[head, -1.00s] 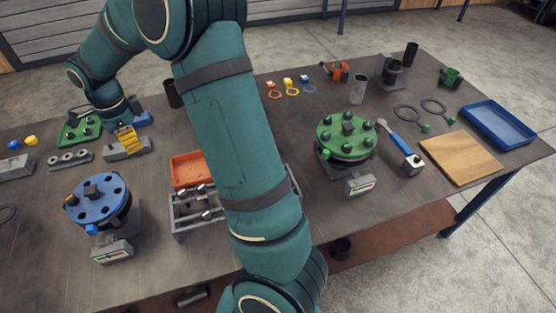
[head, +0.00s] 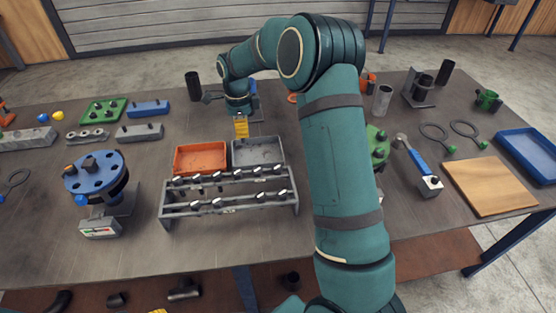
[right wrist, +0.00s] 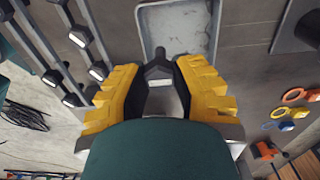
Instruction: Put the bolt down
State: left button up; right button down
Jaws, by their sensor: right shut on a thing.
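My right gripper (head: 241,128) reaches over the back of the table, above and just behind the grey tray (head: 280,158). In the right wrist view its yellow fingers (right wrist: 160,90) are shut on a dark bolt (right wrist: 158,68), which shows between the fingertips. The grey tray (right wrist: 180,16) lies beyond the bolt in that view, and its inside looks bare. I cannot tell the bolt's height above the tray. Only a yellow sliver at the bottom edge of the head view may belong to my left gripper; its jaws cannot be made out.
An orange tray (head: 200,146) stands left of the grey one. A metal rack (head: 228,208) with several bolts is in front of both. A blue flange (head: 96,174) stands to the left. My right arm partly hides a green flange (head: 378,148).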

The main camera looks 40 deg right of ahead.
jog(key=shift+d+f, duration=0.1)
jog(key=shift+f, duration=0.25)
notch_tip(320, 180, down, 10)
jog(key=shift+r+b, duration=0.25)
jog(key=shift+b, duration=0.45)
jog(key=c, duration=0.8)
grip_release()
jog(key=shift+f, duration=0.1)
